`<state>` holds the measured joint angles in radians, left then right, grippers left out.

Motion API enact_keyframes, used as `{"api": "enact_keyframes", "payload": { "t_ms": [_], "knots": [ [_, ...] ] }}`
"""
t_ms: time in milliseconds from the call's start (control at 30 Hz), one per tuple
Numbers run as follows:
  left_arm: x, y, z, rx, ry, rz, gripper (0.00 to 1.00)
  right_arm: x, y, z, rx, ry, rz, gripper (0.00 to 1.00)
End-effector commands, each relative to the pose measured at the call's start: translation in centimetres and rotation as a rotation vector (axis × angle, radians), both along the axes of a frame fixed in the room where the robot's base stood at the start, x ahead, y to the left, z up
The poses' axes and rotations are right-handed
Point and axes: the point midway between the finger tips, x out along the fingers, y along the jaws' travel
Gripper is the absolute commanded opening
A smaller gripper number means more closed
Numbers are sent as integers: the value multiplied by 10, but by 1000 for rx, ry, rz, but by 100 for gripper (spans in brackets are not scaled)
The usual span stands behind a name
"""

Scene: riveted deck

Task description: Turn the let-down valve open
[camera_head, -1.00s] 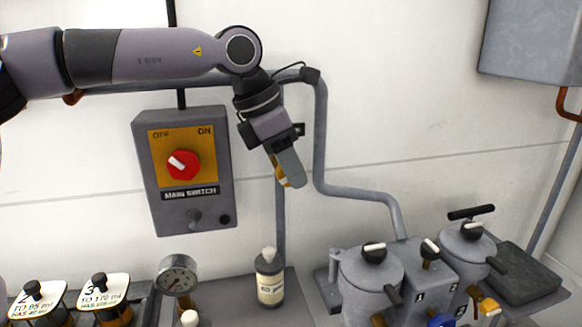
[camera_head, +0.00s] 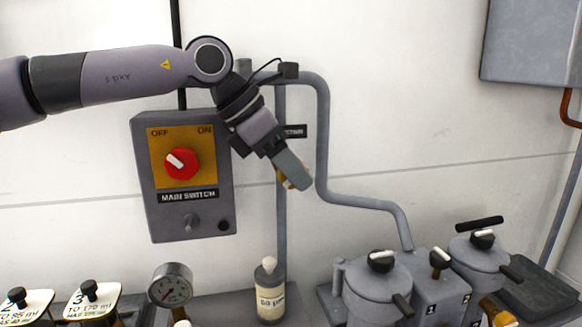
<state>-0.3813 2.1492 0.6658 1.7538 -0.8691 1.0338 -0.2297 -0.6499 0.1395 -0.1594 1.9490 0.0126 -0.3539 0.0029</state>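My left gripper (camera_head: 294,175) hangs from the upper left, pointing down and right, in front of the thin vertical pipe (camera_head: 281,220). It is seen nearly edge-on, so its finger gap is hidden. A yellow part (camera_head: 284,178) shows beside and behind the fingertips; I cannot tell whether it is a valve handle or part of the gripper, or whether they touch. A dark label (camera_head: 294,131) on the pipe is partly covered by my gripper and not fully readable. No let-down valve can be clearly made out. My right gripper is not in view.
A main switch box (camera_head: 142,200) with a red knob hangs left of the gripper. Below are a pressure gauge (camera_head: 170,285), a white-capped bottle (camera_head: 270,300) and two grey pots (camera_head: 376,290) (camera_head: 480,262) with black knobs.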

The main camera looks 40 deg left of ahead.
Motion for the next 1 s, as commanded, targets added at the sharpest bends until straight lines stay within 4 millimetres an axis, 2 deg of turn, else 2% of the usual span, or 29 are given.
{"api": "enact_keyframes", "payload": {
  "t_ms": [333, 467, 667, 1000],
  "knots": [
    [0, 0, 0, 1, 1, 0, 53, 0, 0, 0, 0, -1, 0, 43],
    [0, 0, 8, 1, 0, 1, 53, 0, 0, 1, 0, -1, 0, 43],
    [1, 0, 45, 3, -4, 1, 53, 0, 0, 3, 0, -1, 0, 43],
    [0, 0, 128, 2, -3, 2, 53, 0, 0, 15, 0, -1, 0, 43]
  ]
}}
